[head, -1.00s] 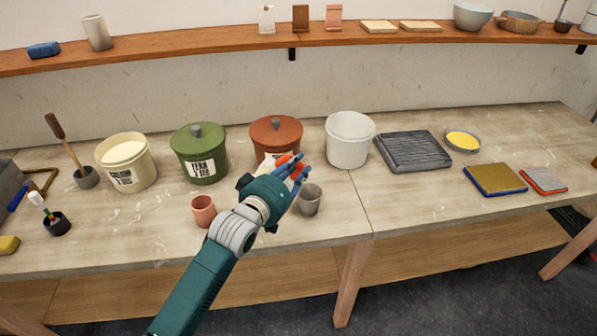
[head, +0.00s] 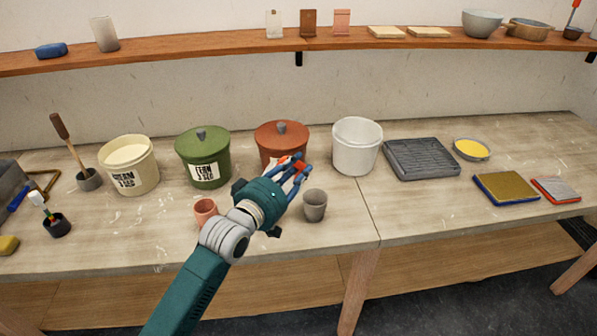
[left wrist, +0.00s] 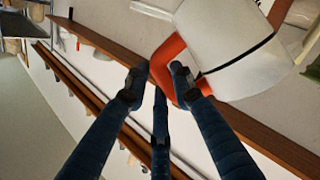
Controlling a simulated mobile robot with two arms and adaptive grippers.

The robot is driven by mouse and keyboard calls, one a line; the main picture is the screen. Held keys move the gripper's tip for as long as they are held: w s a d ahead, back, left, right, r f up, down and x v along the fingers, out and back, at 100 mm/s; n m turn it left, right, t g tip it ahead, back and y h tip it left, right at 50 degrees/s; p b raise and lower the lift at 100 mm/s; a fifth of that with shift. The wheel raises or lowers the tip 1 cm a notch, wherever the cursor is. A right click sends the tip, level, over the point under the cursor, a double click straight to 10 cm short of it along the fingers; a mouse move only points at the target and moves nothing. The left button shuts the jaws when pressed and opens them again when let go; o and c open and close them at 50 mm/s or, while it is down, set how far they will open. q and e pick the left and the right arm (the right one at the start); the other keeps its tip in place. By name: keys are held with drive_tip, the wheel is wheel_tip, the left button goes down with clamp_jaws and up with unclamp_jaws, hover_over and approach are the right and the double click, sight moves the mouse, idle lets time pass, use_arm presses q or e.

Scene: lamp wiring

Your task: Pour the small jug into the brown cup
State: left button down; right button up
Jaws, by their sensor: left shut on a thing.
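My left gripper (head: 297,170) is above the worktop, in front of the rust-red lidded bucket. In the left wrist view its fingers (left wrist: 158,82) are closed on the orange handle of the small white jug (left wrist: 235,50), which has a dark line around it. In the head view the gripper hides most of the jug. A grey-brown cup (head: 314,205) stands upright on the worktop, just right of and below the gripper. A pinkish-brown cup (head: 204,211) stands left of my wrist, partly hidden by it. The jug's contents are not visible. My right gripper is not in view.
Behind stand a cream bucket (head: 131,175), a green lidded bucket (head: 203,158), the rust-red bucket (head: 281,135) and a white bucket (head: 357,150). A grey ribbed tray (head: 421,160) lies to the right. The worktop's front strip right of the grey-brown cup is clear.

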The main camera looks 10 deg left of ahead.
use_arm(q)
drive_tip(key=shift+a+r+n+t+b, duration=0.1)
drive_tip(key=shift+a+n+t+b, duration=0.3)
drive_tip(key=shift+b, duration=0.6)
drive_tip(key=shift+a+r, duration=0.1)
drive_tip(key=shift+r, duration=0.1)
drive_tip(key=p, duration=0.2)
drive_tip(key=d+m+g+p, duration=0.1)
drive_tip(key=p, duration=0.2)
drive_tip(key=shift+d+r, duration=0.25)
drive_tip(key=shift+d+f+m+g+y+p, duration=0.3)
drive_tip(key=shift+f+m+y+p, duration=0.55)
drive_tip(key=shift+m+p, duration=0.45)
drive_tip(key=shift+d+f+m+g+y+p, duration=0.2)
drive_tip(key=shift+f+m+g+y+p, duration=0.35)
drive_tip(key=shift+f+m+p, duration=0.7)
drive_tip(key=shift+d+f+m+g+y+p, duration=0.25)
drive_tip(key=shift+f+m+y+p, duration=0.65)
drive_tip(key=shift+m, duration=0.65)
